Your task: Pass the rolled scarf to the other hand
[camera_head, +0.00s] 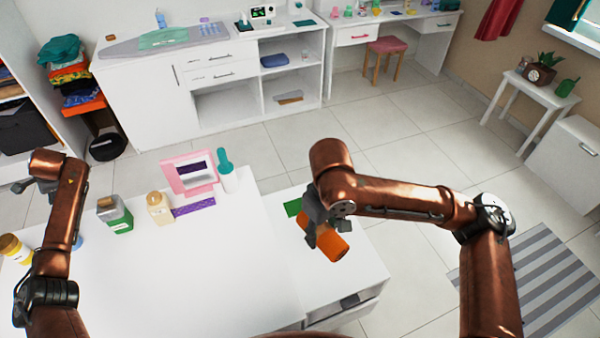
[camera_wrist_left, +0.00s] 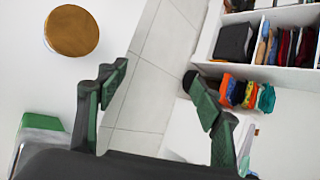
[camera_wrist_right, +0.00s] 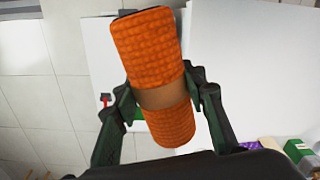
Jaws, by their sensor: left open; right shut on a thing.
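The rolled scarf (camera_head: 327,240) is an orange knitted roll with a tan band around its middle. My right gripper (camera_head: 318,228) is shut on it at the right side of the white table. In the right wrist view the scarf (camera_wrist_right: 152,70) lies between the two fingers, which close on it around the band (camera_wrist_right: 162,95). My left gripper (camera_head: 38,187) is at the far left of the head view, well apart from the scarf. In the left wrist view its fingers (camera_wrist_left: 160,97) are spread, with nothing between them.
A green item (camera_head: 293,207) lies near the scarf. The table's middle is clear.

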